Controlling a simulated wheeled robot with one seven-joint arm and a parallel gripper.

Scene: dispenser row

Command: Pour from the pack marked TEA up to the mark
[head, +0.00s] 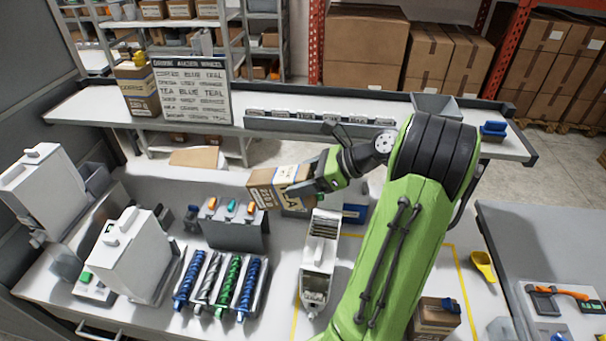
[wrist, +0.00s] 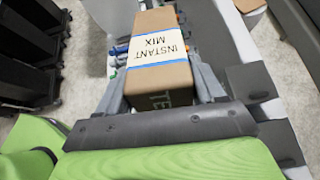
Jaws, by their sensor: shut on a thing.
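My gripper (head: 300,193) is shut on a brown carton pack (head: 265,186), held in the air above the bench. The pack has a pale label with a blue edge; in the wrist view the pack (wrist: 158,88) reads "INSTANT MIX", with "TE" partly visible on the face near my gripper, the rest hidden. It looks tilted in the head view. A pale, open-topped elongated container (head: 318,262) lies on the bench below and right of the pack. I cannot make out a fill mark on it.
Coloured augers (head: 213,285) and a grey block with coloured tabs (head: 235,225) stand left of the container. White dispenser housings (head: 130,255) are further left. A sign (head: 192,92) stands on the back shelf. A carton (head: 433,318) and yellow scoop (head: 483,267) sit right.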

